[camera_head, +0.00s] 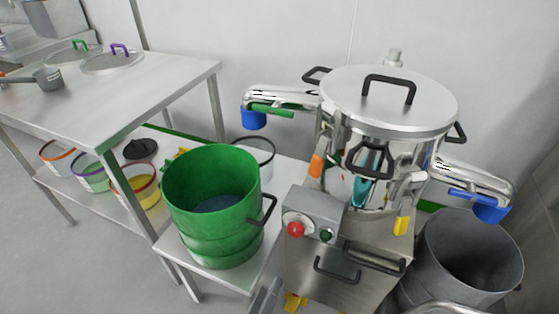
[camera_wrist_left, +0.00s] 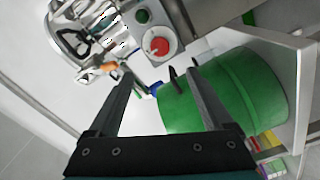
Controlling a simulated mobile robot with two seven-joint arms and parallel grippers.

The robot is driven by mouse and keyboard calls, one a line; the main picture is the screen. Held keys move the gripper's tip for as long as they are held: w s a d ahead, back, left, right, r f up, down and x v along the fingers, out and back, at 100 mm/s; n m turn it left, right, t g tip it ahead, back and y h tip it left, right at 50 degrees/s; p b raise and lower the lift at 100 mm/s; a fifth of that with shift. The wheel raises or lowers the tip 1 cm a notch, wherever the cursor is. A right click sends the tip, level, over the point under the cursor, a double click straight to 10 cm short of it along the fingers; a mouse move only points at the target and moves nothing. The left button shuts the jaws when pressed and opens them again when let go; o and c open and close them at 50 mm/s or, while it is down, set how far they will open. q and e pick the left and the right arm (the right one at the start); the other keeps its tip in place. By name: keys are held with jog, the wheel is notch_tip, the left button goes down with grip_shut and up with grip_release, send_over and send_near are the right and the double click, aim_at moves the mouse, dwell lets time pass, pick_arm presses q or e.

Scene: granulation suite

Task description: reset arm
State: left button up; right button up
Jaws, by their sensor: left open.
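My left gripper (camera_head: 266,297) shows at the bottom edge of the head view, in front of the steel machine and the low table. Only a grey part of it is in frame there. In the left wrist view, its two dark fingers (camera_wrist_left: 157,74) stand wide apart with nothing between them. A green drum (camera_head: 212,215) with a black handle stands on the low table. It also shows in the left wrist view (camera_wrist_left: 245,92), beyond the right-hand finger. I cannot tell the gap between finger and drum. My right gripper is not in view.
The steel machine (camera_head: 388,108) has a lid, side arms and a control box (camera_head: 312,214) with a red button. A grey bin (camera_head: 470,255) stands at right. A steel table (camera_head: 105,110) is at left, with several small buckets on its lower shelf. Open floor lies at lower left.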

pick_arm(q)
jog(key=s+a+f+m+g+y+p, duration=0.1)
jog(key=s+a+f+m+g+p, duration=0.2)
jog(key=f, duration=0.5)
jog(key=s+a+f+m+g+y, duration=0.1)
jog(key=a+f+m+g, duration=0.35)
jog(key=f, duration=0.35)
jog(key=s+a+f+m+g+y+p, duration=0.1)
jog(key=s+a+f+m+g+y, duration=0.1)
jog(key=s+a+f, duration=0.3)
jog(key=s+a+f+m+g+y+p, duration=0.1)
jog(key=s+a+f+g, duration=0.4)
jog(key=s, duration=0.6)
jog(key=shift+s+a+f+m+y, duration=0.15)
jog(key=shift+s+a+m+y, duration=0.1)
jog(key=shift+a+m+y, duration=0.3)
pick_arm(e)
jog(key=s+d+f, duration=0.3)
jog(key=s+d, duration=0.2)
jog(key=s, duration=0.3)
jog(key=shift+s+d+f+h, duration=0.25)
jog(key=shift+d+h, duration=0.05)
pick_arm(q)
jog(key=shift+d, duration=0.15)
